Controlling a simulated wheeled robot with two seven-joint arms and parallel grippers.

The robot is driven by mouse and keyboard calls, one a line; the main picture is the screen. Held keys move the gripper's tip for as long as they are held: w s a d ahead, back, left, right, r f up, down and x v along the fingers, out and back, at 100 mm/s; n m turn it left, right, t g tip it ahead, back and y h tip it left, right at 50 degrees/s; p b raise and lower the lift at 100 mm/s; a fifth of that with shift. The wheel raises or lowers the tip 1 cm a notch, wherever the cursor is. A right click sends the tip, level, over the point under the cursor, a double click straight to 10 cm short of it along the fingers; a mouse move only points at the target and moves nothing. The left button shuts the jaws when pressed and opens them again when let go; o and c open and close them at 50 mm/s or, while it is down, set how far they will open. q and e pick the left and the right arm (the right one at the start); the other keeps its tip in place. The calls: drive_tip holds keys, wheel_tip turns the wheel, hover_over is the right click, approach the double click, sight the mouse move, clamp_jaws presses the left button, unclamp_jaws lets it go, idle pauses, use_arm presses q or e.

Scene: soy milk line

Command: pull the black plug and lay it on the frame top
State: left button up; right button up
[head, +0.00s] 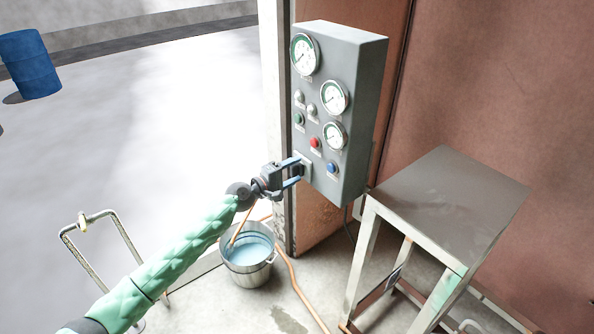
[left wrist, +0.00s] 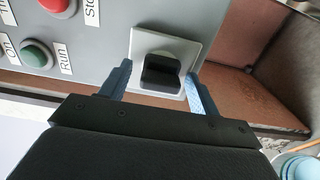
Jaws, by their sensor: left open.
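The black plug (left wrist: 161,72) sits in a pale square socket plate (left wrist: 184,48) on the grey control box, seen in the left wrist view. My left gripper (left wrist: 160,88) is open, with one finger on each side of the plug. I cannot tell whether the fingers touch it. In the head view my left gripper (head: 297,172) is at the lower left of the box face, and it mostly hides the plug. The frame top (head: 449,194) is a flat, bare grey metal surface at the right, below the box. My right gripper is not in view.
The control box (head: 350,105) carries gauges and coloured buttons. A metal bucket (head: 249,272) with bluish liquid stands on the floor below my left gripper, beside an orange hose (head: 297,288). A bent metal rail (head: 88,218) stands at the lower left. A blue drum (head: 31,64) is far off.

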sight(291, 172)
use_arm(q)
drive_tip(key=shift+c, duration=1.1)
drive_tip(key=c, duration=1.1)
drive_tip(key=shift+a, duration=0.2)
drive_tip(key=shift+s+a, duration=0.5)
drive_tip(key=shift+a, duration=0.05)
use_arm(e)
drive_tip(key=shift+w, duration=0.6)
use_arm(q)
drive_tip(key=shift+a, duration=0.1)
drive_tip(key=shift+b+v, duration=0.5)
drive_tip(key=shift+v, duration=1.55)
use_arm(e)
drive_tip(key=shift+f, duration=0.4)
